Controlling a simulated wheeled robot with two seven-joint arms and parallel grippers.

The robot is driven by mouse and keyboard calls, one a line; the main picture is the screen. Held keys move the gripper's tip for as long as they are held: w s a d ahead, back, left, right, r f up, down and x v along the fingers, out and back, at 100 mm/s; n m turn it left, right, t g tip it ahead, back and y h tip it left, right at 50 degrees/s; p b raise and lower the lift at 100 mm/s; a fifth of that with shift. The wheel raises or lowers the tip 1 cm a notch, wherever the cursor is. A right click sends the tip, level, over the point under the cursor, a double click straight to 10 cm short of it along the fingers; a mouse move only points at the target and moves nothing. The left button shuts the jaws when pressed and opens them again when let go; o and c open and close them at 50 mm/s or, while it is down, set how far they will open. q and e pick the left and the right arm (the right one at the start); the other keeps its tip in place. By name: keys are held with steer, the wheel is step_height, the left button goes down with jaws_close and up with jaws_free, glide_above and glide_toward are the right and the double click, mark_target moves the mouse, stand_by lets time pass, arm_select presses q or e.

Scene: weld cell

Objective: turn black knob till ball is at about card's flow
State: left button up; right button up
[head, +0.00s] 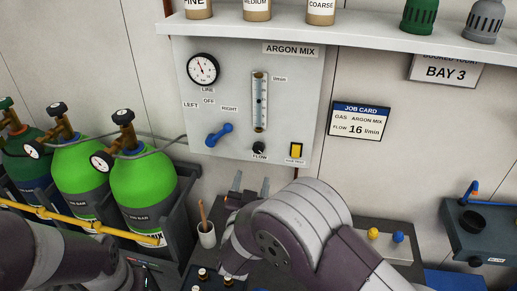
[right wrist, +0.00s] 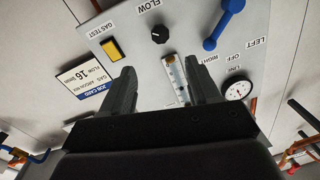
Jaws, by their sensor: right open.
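The black flow knob (head: 259,148) sits low on the grey ARGON MIX panel (head: 300,88), under the upright flow tube (head: 260,102). The knob also shows in the right wrist view (right wrist: 160,35), upside down beyond my fingers. The tube's ball and scale are too small to read surely. The job card (head: 358,121) on the wall right of the panel says argon mix, flow 16 l/min. My right gripper (head: 251,187) is open and empty, below the knob and apart from it. Its two fingers stand apart in the right wrist view (right wrist: 158,72). My left gripper is out of view.
A blue lever (head: 219,135) is left of the knob and a yellow gas test button (head: 296,150) right of it. A gauge (head: 203,69) is at the panel's upper left. A shelf (head: 350,36) runs above. Green cylinders (head: 143,190) stand at left; a cup (head: 206,236) is below.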

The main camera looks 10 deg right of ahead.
mark_target(258, 150)
steer(key=p+x, duration=0.4)
steer(key=x, duration=0.8)
steer(key=shift+w+f, duration=0.2)
steer(key=c, duration=1)
